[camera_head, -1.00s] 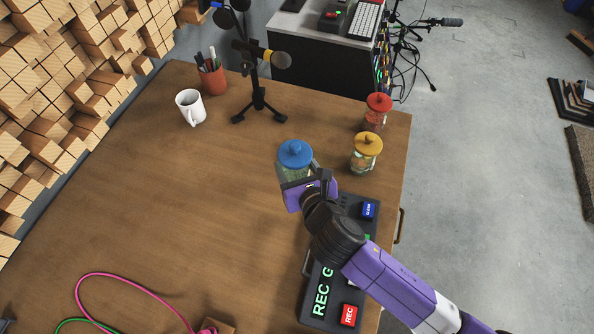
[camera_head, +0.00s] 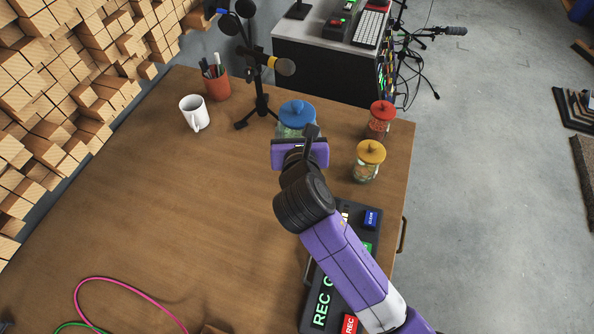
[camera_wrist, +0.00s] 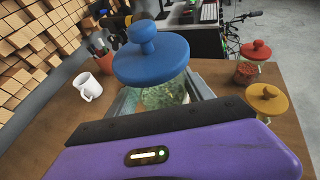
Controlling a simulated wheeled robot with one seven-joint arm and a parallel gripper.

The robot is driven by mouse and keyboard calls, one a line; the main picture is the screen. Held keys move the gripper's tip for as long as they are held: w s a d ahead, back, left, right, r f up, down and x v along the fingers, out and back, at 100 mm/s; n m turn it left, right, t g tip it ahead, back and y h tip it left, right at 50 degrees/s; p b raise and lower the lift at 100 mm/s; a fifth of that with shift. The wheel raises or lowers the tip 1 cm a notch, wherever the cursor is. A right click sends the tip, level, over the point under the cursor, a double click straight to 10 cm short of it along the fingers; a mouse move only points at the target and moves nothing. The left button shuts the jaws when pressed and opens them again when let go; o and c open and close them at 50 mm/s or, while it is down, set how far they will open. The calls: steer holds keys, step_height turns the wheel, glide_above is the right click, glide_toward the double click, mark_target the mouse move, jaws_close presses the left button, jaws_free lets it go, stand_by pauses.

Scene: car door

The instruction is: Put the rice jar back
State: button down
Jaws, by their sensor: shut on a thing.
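The jar with the blue knobbed lid (camera_head: 297,113) has clear walls and pale greenish contents. My gripper (camera_head: 298,137) is shut on this jar and holds it upright near the back of the wooden table. In the wrist view the blue lid (camera_wrist: 151,55) fills the upper middle, and the gripper's fingers flank the jar's body below it. My purple gripper housing hides the lower part of the jar, so I cannot tell whether it touches the table. A yellow-lidded jar (camera_head: 368,158) and a red-lidded jar (camera_head: 380,118) stand to its right, apart from it.
A black microphone stand (camera_head: 262,102) is close to the held jar's left. A white mug (camera_head: 193,112) and a red pen cup (camera_head: 217,86) are farther left. A control box (camera_head: 325,300) lies at the front right. The left middle of the table (camera_head: 150,200) is clear.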

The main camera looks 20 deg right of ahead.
step_height(320, 180, down, 16)
steer(key=shift+f+b, duration=0.1)
steer(key=shift+b, duration=1.05)
steer(key=shift+f, duration=0.1)
steer(key=shift+c, duration=2)
jaws_free()
steer(key=shift+f, duration=0.1)
steer(key=v, duration=1.2)
steer(key=shift+r, duration=0.2)
steer(key=shift+d, duration=0.1)
